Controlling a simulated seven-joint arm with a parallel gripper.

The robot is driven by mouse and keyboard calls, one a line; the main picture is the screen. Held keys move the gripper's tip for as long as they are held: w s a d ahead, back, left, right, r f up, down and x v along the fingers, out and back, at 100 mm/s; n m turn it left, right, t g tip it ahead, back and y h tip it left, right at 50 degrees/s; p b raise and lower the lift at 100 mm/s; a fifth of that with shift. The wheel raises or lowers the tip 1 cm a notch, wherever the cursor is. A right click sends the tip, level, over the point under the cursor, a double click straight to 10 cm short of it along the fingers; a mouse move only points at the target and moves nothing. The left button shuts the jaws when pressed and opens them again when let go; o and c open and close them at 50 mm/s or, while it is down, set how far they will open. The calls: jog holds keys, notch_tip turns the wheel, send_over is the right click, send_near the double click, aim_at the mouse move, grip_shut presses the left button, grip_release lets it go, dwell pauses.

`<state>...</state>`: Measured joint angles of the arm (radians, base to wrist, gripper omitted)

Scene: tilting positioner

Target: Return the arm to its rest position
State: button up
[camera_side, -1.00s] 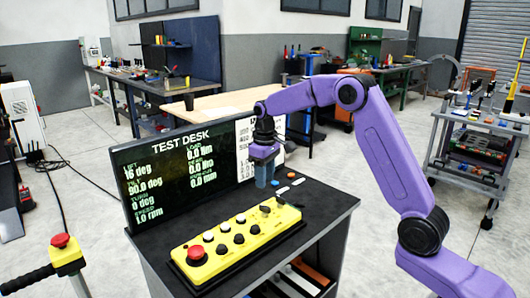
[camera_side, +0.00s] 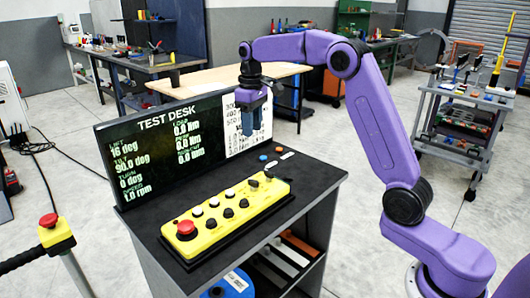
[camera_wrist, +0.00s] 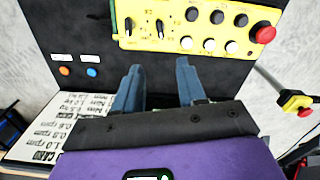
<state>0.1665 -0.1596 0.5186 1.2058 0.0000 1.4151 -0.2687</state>
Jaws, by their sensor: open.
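My gripper (camera_side: 256,133) hangs pointing down above the back of the desk top, in front of the white printed sheet on the display board. Its two blue fingers (camera_wrist: 158,85) are apart and empty in the wrist view. The purple arm is bent, with its elbow raised to the right of the desk. The gripper is clear of the yellow control box (camera_side: 226,216), which sits on the dark desk top (camera_side: 310,178); the box also shows in the wrist view (camera_wrist: 205,28).
The display board (camera_side: 155,150) reading "TEST DESK" stands along the back of the desk. A tool cart (camera_side: 465,115) stands at the right, with open floor between.

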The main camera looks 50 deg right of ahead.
jog(key=shift+a, duration=0.1)
jog(key=s+a+f+n, duration=0.1)
jog(key=s+a+n, duration=0.1)
jog(key=s+a, duration=0.55)
jog(key=s+a+n, duration=0.3)
jog(key=s+a, duration=0.1)
jog(key=s, duration=0.6)
jog(key=s+d+f+n, duration=0.2)
jog(key=s+f, duration=0.1)
jog(key=s, duration=0.8)
jog(key=s+d+f+n, duration=0.2)
jog(key=s+f, duration=0.1)
jog(key=s, duration=0.9)
jog(key=shift+f+n, duration=0.3)
